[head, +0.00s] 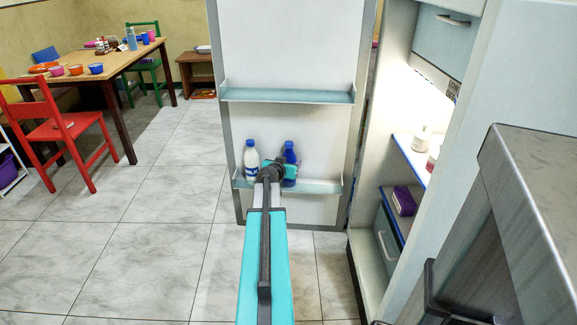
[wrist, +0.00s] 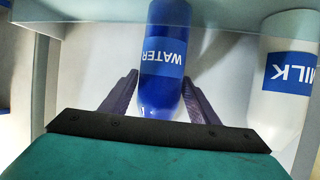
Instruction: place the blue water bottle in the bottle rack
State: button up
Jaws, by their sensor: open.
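The blue water bottle (head: 289,160) stands in the lower door shelf (head: 318,186) of the open fridge, the only bottle rack I can make out. In the wrist view the bottle (wrist: 165,60), labelled WATER, appears upside down between the two dark fingers of my gripper (wrist: 161,80). The fingers are open, one on each side of it. The right finger is very close to the bottle; I cannot tell whether it touches. In the head view my gripper (head: 277,172) is at the shelf and partly hides the bottle's lower part.
A white milk bottle (head: 251,159) stands left of the water bottle in the same shelf; it is at the right in the wrist view (wrist: 285,85). The upper door shelf (head: 290,96) is empty. Fridge shelves (head: 412,160) hold items at right.

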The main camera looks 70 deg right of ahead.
jog(key=shift+r, duration=0.1)
jog(key=v, duration=1.2)
dwell(0.9)
jog(key=shift+w+a, duration=0.1)
